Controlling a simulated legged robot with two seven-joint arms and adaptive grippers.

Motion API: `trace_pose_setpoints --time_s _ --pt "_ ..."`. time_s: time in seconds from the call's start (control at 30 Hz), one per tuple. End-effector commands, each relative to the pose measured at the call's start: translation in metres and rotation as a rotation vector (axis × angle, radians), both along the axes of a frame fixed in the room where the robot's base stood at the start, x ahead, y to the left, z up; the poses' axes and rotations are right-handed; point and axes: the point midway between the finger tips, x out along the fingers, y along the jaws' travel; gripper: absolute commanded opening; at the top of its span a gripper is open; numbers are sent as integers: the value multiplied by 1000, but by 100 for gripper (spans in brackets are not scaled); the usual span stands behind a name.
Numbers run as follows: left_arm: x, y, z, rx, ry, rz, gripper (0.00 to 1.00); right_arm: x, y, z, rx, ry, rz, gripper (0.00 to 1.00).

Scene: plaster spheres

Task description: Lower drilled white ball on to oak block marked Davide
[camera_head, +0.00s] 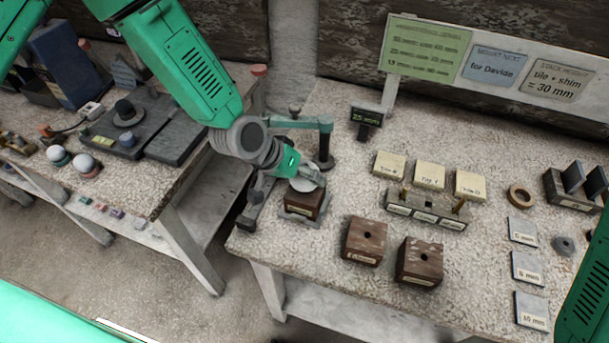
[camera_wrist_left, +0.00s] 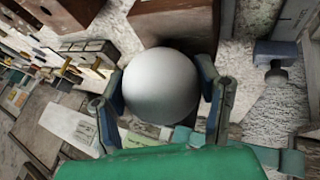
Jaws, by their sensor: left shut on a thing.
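My left gripper (camera_head: 300,177) is shut on the white ball, which shows as a pale patch (camera_head: 310,182) under the fingers. In the left wrist view the ball (camera_wrist_left: 160,86) sits between the two fingers of the gripper (camera_wrist_left: 162,100); its drilled hole is not visible. The ball is over a brown wooden block (camera_head: 303,204) on a grey plate; I cannot tell whether they touch. Two more brown blocks with top holes, a left one (camera_head: 365,241) and a right one (camera_head: 419,262), stand in front. I cannot read which label says Davide. My right gripper is out of view.
A teal-armed gauge stand (camera_head: 326,140) is close behind the gripper. A small display (camera_head: 367,117) reads about 25 mm. A rack with cream tags (camera_head: 427,208), grey tiles (camera_head: 527,267) and a ring (camera_head: 520,196) lie to the right. A sign mentions Davide (camera_head: 493,66).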

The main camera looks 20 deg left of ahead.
Motion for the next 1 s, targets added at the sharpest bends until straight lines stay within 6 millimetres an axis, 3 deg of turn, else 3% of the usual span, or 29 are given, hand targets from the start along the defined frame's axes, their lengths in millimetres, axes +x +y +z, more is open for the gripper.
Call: trace_pose_setpoints --time_s 0.43,0.47,0.5,1.0 --pt "0 0 -12 0 -1 0 23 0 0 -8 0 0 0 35" --pt "0 0 -11 0 -1 0 69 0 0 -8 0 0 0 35" --pt "0 0 -11 0 -1 0 82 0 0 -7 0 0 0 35" --pt "0 0 -11 0 0 1 82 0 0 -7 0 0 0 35"
